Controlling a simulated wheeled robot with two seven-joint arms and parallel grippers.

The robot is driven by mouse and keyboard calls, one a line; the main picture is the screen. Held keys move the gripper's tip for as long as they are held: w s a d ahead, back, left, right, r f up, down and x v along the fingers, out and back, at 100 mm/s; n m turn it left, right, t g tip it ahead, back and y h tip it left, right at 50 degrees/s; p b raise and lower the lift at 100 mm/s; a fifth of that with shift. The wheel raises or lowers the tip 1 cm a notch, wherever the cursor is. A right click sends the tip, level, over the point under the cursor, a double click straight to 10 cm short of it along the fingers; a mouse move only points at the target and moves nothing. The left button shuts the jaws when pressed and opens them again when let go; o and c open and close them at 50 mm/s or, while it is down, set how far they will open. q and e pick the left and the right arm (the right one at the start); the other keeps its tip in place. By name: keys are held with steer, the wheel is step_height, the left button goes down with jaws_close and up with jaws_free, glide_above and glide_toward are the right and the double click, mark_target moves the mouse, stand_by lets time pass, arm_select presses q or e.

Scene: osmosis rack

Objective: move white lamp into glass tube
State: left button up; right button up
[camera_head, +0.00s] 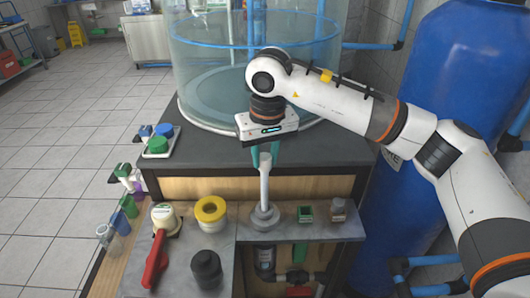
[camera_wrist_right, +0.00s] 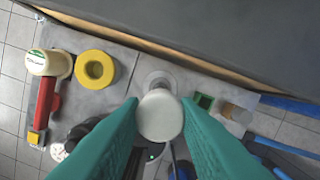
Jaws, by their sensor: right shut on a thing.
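The white lamp (camera_head: 265,185) is a slim pale rod with a wider top, upright in the head view. My right gripper (camera_head: 265,155) has green fingers shut on its top, pointing down. In the right wrist view the lamp's round white end (camera_wrist_right: 160,115) sits between the green fingertips (camera_wrist_right: 160,118). The lamp's lower end meets a round grey fitting (camera_head: 265,216) on the bench's lower shelf; I cannot tell whether it is inside it. No glass tube stands out clearly there. My left gripper is not in view.
A green box (camera_head: 305,213) and small jar (camera_head: 338,209) are right. A large clear tank (camera_head: 255,75) stands behind, a blue cylinder (camera_head: 440,80) at right.

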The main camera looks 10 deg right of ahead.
mark_target(265, 198)
steer(key=shift+f+b, duration=1.25)
steer(key=shift+f, duration=0.6)
step_height(265, 198, down, 7)
steer(key=b, duration=0.5)
steer(key=shift+b, duration=0.4)
steer(key=shift+f+b, duration=1.2)
steer(key=shift+f, duration=0.1)
steer(key=o, duration=1.3)
steer(key=shift+c, duration=0.2)
